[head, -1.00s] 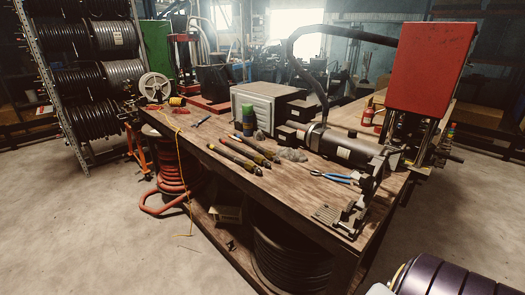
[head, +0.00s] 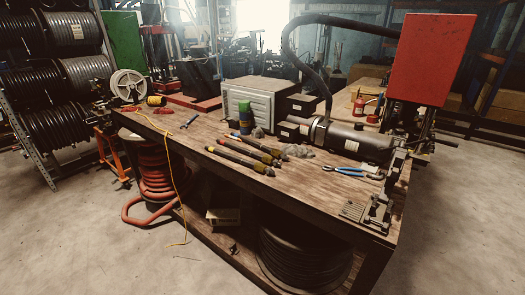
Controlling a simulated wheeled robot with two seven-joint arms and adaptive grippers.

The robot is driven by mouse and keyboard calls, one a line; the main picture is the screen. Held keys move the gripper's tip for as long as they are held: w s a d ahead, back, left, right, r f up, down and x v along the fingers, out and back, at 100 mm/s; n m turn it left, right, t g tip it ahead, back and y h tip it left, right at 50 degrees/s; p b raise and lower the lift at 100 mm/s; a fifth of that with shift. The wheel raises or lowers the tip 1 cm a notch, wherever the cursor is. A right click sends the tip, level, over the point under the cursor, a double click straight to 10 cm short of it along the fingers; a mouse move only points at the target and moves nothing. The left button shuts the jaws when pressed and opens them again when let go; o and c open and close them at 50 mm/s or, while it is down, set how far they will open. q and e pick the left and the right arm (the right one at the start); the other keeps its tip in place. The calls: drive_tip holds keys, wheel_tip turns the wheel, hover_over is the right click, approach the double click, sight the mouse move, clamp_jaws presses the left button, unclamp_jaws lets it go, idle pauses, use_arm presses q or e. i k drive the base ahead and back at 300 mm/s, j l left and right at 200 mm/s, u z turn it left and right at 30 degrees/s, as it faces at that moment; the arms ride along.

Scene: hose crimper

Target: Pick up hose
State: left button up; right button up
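Short black hose lengths (head: 240,158) with coloured ends lie side by side on the wooden workbench (head: 312,196), near its front edge. Their coloured marks look red and yellow. Coiled hose also shows on the rack at the left (head: 56,127) and on the shelf under the bench (head: 300,258). Which of these is the task's hose I cannot tell. Neither of my grippers shows in the head view, and nothing is seen touching the hoses.
Blue-handled pliers (head: 350,172) and a vise-like fixture (head: 372,212) are to the right. Open floor (head: 85,235) lies in front and left.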

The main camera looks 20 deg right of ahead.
sight(267, 160)
drive_tip(key=i+j+z, duration=0.25)
drive_tip(key=j, duration=0.25)
drive_tip(key=j+z, duration=0.25)
drive_tip(key=j, duration=0.25)
drive_tip(key=j+z, duration=0.2)
drive_tip(key=j, duration=0.35)
drive_tip(key=i+j, duration=0.05)
